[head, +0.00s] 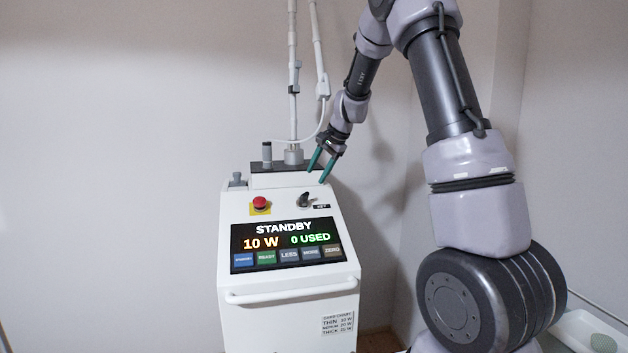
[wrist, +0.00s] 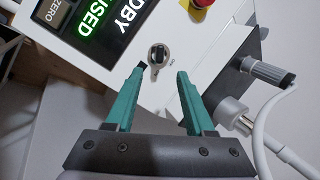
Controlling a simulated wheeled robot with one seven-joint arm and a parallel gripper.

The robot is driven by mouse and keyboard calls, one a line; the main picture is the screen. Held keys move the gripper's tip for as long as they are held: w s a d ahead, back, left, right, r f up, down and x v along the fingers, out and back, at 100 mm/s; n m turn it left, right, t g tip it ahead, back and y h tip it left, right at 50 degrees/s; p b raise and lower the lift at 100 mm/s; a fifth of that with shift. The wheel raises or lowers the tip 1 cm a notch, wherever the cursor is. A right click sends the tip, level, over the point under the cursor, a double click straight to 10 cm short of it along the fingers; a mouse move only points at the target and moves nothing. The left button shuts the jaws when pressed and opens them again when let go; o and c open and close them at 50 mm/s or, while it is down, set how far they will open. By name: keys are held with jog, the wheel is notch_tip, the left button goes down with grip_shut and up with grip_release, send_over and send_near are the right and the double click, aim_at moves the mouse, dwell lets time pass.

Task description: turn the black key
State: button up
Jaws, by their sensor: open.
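The black key (head: 305,199) sits on the sloped top panel of the white machine (head: 232,215), right of the red button. In the wrist view the black key (wrist: 157,55) stands in a round metal lock, just beyond the fingertips and between their lines. My gripper (head: 322,168) is above and behind the key in the head view, with its green fingers apart. In the wrist view my gripper (wrist: 160,72) is open and empty, and no finger visibly touches the key.
A red button (head: 260,202) on a yellow plate is left of the key. A lit display (head: 286,243) reading STANDBY, 10 W and 0 USED lies below. A white handle bar (head: 290,292) crosses the front. A pole and a hose rise behind the machine.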

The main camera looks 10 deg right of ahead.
aim_at(306, 193)
jog(key=shift+s+d+r, duration=0.1)
jog(key=shift+r, duration=0.05)
jog(key=x, duration=1)
jog(key=shift+f, duration=0.35)
grip_shut()
